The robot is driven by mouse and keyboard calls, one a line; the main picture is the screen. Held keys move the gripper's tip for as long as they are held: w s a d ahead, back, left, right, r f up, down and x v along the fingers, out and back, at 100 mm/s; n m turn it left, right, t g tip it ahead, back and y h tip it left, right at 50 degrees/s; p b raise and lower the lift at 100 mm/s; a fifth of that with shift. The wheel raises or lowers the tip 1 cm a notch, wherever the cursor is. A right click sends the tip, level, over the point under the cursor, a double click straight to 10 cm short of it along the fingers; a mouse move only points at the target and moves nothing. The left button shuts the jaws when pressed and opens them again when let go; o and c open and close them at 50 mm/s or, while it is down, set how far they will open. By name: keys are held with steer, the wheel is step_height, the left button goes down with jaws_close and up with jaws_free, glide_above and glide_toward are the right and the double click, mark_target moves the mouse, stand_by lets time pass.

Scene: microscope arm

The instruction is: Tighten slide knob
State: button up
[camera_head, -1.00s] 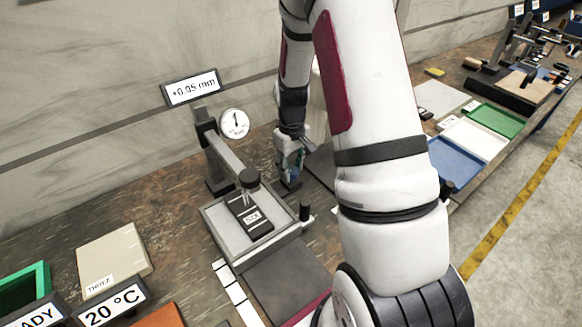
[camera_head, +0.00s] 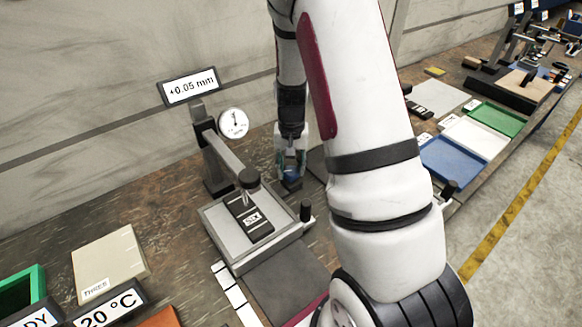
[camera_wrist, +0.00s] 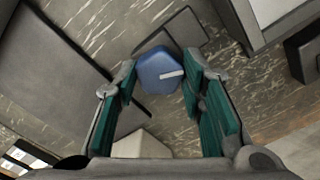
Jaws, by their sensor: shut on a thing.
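The slide knob is a blue faceted knob (camera_wrist: 158,72) with a white pointer line toward the right in the wrist view. In the head view the blue knob (camera_head: 291,173) is small, on a dark mount behind the microscope-like stand. My gripper (camera_wrist: 160,88) has its green-padded fingers on either side of the knob and is shut on it. In the head view my gripper (camera_head: 291,160) points down over the knob.
A round dial (camera_head: 233,123) and a "+0.05 mm" sign (camera_head: 190,87) stand at the stand's back. Blue (camera_head: 452,160), white and green trays lie farther right. My arm covers the middle right.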

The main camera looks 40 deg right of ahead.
mark_target(291, 171)
stand_by(0.3)
steer(key=o, duration=1.1)
steer(key=shift+o, duration=0.2)
step_height(291, 171, up, 12)
